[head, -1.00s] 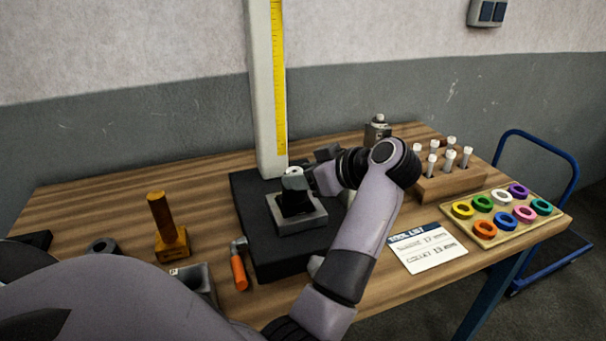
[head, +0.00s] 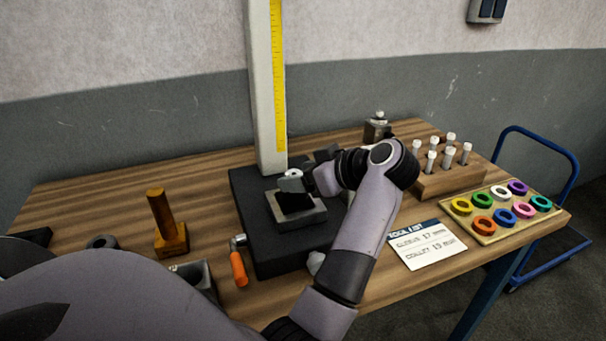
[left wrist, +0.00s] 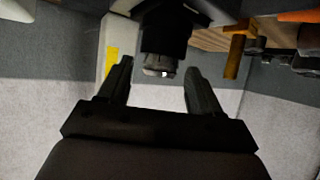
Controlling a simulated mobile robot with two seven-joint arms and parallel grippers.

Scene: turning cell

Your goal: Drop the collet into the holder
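The black holder (head: 296,203) stands in a square grey block (head: 305,220) on the dark base plate. A small silver piece with a pale ring, apparently the collet (head: 290,182), sits at the holder's top; how deep it sits I cannot tell. In the left wrist view, which looks upside down, the holder (left wrist: 165,38) ends in this silver tip (left wrist: 160,71). My left gripper (left wrist: 158,80) is open, its fingers apart on either side of the tip with gaps showing. In the head view my left gripper (head: 312,182) is beside the holder's top. My right gripper is not in view.
A post with a yellow scale (head: 268,90) rises behind the holder. An orange-handled tool (head: 239,266) and a wooden stand (head: 171,238) lie to the left. A tool list (head: 428,246), a peg rack (head: 450,182) and a tray of coloured rings (head: 490,235) are on the right.

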